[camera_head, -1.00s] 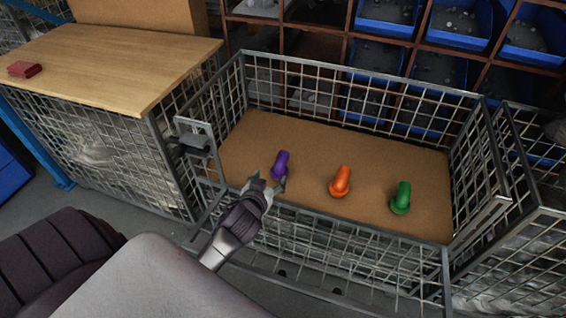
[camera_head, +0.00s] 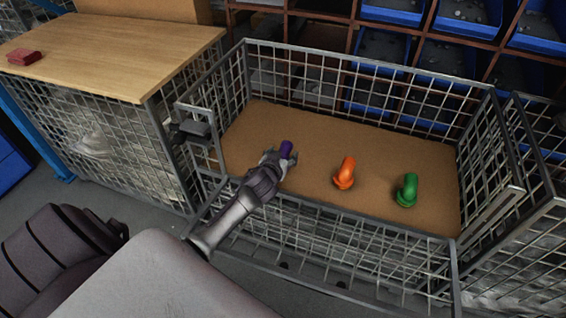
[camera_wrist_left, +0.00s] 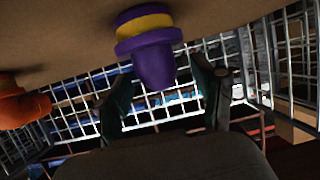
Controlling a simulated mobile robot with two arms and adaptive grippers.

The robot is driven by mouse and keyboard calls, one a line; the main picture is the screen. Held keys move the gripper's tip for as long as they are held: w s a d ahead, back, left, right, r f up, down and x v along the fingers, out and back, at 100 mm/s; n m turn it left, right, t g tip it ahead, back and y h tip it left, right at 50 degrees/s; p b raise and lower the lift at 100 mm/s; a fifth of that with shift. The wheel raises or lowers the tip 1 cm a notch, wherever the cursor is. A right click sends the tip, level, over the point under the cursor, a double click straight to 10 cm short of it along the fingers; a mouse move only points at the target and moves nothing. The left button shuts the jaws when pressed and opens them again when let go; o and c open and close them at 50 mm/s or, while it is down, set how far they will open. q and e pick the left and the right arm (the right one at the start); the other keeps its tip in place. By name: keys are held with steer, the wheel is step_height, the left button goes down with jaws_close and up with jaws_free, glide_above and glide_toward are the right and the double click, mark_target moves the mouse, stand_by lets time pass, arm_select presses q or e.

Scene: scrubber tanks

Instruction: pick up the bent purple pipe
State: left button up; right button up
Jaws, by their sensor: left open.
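The bent purple pipe (camera_head: 286,148) stands on the brown floor of the wire basket, left of the orange pipe. In the head view my left gripper (camera_head: 280,159) covers its lower part. In the left wrist view the purple pipe (camera_wrist_left: 153,50) shows a yellow band and lies ahead, between the lines of the two fingers. My left gripper (camera_wrist_left: 165,92) is open there, one finger on either side of the pipe's near end. I cannot tell whether a finger touches it. My right gripper is not in view.
An orange pipe (camera_head: 345,172) and a green pipe (camera_head: 408,189) stand to the right in the basket. The basket's wire walls (camera_head: 350,245) surround them, and my left arm reaches over the front wall. A wooden table (camera_head: 110,50) stands at left.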

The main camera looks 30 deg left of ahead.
arm_select(q)
steer(key=shift+w, duration=0.1)
steer(key=c, duration=1.3)
